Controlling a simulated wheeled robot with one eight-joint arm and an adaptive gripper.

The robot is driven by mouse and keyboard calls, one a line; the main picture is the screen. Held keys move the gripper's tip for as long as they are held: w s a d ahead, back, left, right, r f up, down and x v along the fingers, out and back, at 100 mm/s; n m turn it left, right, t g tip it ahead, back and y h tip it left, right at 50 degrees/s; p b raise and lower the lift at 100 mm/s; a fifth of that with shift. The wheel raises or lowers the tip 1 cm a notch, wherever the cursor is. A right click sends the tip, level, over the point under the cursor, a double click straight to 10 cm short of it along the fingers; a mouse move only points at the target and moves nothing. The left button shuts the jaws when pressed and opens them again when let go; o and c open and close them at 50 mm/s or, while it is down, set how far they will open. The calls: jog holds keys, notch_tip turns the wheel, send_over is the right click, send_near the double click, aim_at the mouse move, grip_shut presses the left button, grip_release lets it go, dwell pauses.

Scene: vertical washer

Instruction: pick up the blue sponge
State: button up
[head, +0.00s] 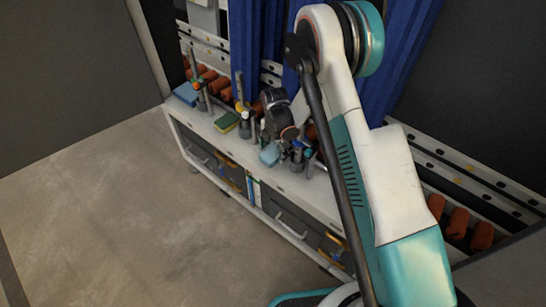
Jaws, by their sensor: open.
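A flat blue sponge (186,94) lies at the far left end of the long white bench, in the head view. A smaller light-blue block (270,153) shows near the bench's front edge, below my wrist; I cannot tell whether it is another sponge. My gripper (299,155) is small and dark, low over the middle of the bench, to the right of both. It is open. Its fingers are hard to separate from the tools behind them. The far-left blue sponge is well apart from it.
A yellow-green sponge (227,121) lies between the blue sponge and my wrist. Upright bottles or tools (244,122) and orange rolls (458,222) line the bench's back. Blue curtains (257,35) hang behind. Drawers (293,218) are below. The floor (130,210) in front is clear.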

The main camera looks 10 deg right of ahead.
aim_at(274, 151)
jog(key=shift+r, duration=0.1)
jog(key=shift+c, duration=0.4)
jog(key=c, duration=0.8)
jog(key=shift+o, duration=0.2)
jog(key=shift+r, duration=0.15)
notch_tip(274, 151, up, 20)
jog(key=p, duration=0.7)
jog(key=shift+c, duration=1.1)
jog(key=shift+s+f, duration=0.1)
jog(key=shift+f, duration=0.1)
